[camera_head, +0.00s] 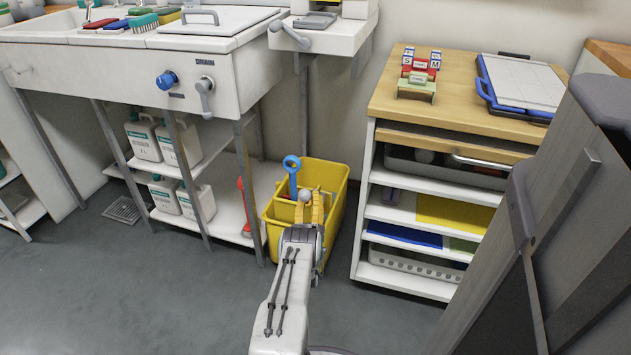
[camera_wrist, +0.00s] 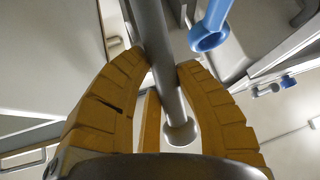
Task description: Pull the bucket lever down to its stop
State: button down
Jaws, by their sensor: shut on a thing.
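The bucket lever (camera_wrist: 158,55) is a grey rod with a rounded end, running between my yellow fingers in the wrist view. Its pale knob (camera_head: 306,193) shows just above my fingers in the head view. My gripper (camera_head: 307,203) is at the yellow bucket (camera_head: 335,212), shut on the lever; the fingertips are on both sides of the rod in the wrist view (camera_wrist: 162,63). The bucket stands on the floor between the sink unit and the shelf unit. My arm and fingers hide the lever's lower part and pivot.
A blue ring-ended handle (camera_head: 292,165) rises from the bucket close to the lever; its ring also shows near my fingers in the wrist view (camera_wrist: 208,40). The sink unit (camera_head: 120,65) with white jugs (camera_head: 183,147) stands left. The wooden-topped shelf unit (camera_head: 455,105) stands right. Open floor lies in front.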

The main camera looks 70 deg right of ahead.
jog(key=shift+a+f+h+p, duration=0.35)
jog(key=shift+f+p, duration=0.15)
jog(key=shift+p, duration=0.15)
jog(key=shift+f+t, duration=0.1)
jog(key=shift+t, duration=0.2)
jog(key=c, duration=1.3)
grip_release()
jog(key=o, duration=0.5)
jog(key=shift+w, duration=0.1)
jog(key=shift+c, duration=0.2)
jog(key=shift+r, duration=0.2)
jog(key=shift+d+b, duration=0.3)
jog(key=shift+b, duration=0.35)
